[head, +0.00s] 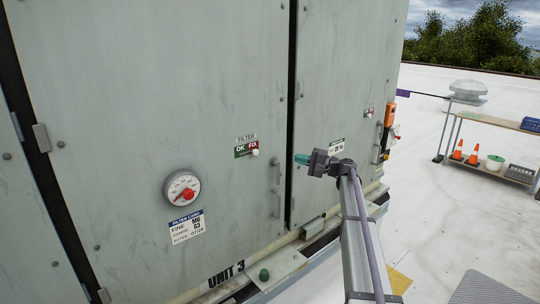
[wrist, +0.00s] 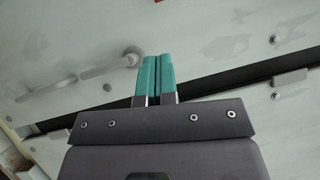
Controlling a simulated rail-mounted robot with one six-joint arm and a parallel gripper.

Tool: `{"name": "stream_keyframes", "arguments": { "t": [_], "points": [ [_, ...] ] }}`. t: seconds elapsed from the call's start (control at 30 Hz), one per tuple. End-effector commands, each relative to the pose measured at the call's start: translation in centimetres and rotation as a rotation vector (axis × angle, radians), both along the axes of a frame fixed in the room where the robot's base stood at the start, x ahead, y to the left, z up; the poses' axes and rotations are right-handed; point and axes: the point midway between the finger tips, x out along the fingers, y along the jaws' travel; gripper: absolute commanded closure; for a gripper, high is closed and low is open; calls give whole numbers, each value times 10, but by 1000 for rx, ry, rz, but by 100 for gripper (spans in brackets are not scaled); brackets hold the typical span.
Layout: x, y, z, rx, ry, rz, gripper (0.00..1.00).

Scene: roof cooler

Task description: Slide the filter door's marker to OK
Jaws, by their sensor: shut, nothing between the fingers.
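The filter marker plate (head: 243,150) is on the grey door in the head view, under the word FILTER. It has a green OK field on the left and a red FIX field on the right. The marker's pale round knob (head: 255,153) sits at the right end, by FIX. My gripper (head: 299,158), with teal fingers, is to the right of the plate, apart from it, near the dark door seam. In the wrist view the fingers (wrist: 155,78) are together with nothing between them. The plate cannot be made out there; only a red sliver shows at the top edge.
A round gauge (head: 182,188) and a filter card (head: 187,226) are left of the plate. A door handle (head: 276,190) stands out below and right of it, and also shows in the wrist view (wrist: 100,68). An orange box (head: 390,115) is farther right.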

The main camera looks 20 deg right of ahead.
Motion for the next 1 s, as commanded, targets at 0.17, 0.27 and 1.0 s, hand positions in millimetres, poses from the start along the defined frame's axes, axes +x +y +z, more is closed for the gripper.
{"name": "stream_keyframes", "arguments": {
  "t": [0.17, 0.27, 1.0],
  "points": [
    [9, 14, 3, -1, 0, 2, 100],
    [20, 30, 5, -2, 0, 3, 100],
    [47, 121, 17, -2, 0, 0, 100]
  ]
}}
